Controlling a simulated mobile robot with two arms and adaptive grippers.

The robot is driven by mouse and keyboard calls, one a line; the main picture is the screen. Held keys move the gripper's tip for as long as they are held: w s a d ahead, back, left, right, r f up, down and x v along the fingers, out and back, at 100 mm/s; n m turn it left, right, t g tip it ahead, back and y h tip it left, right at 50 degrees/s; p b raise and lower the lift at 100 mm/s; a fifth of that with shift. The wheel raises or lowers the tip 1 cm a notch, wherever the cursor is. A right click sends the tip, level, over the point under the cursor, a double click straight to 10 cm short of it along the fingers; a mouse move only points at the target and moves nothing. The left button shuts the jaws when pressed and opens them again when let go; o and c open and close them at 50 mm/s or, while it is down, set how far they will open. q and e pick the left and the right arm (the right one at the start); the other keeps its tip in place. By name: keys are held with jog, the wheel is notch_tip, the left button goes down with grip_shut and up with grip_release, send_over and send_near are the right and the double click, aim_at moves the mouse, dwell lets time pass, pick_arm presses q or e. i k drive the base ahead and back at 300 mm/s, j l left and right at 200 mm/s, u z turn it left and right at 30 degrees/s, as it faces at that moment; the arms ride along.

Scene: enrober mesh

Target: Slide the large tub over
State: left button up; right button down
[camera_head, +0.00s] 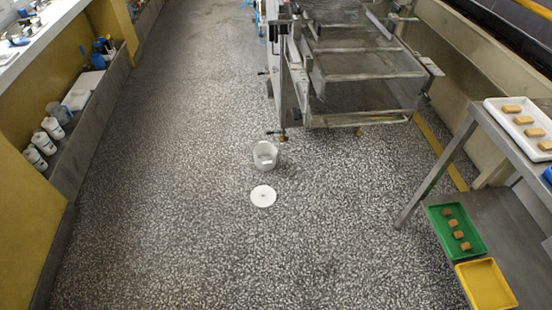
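A white tub (265,155) stands upright on the speckled floor, just in front of the metal machine's left front foot. It looks open at the top. A round white disc, like a lid (263,196), lies flat on the floor a little nearer to me, apart from the tub. It is the only tub of its kind that I see on the open floor. Neither of my grippers shows in the head view.
A metal machine with stacked mesh shelves (365,65) stands at the back. A metal table at right holds a white tray (518,130); its lower shelf holds a green tray (434,215) and a yellow tray (487,284). White bottles (43,142) line the left shelf. Floor (160,200) is clear.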

aim_at(264, 153)
jog(key=i+j+z, duration=0.15)
jog(key=z, duration=0.25)
jog(key=i+j+z, duration=0.25)
jog(key=z, duration=0.15)
jog(key=i, duration=0.1)
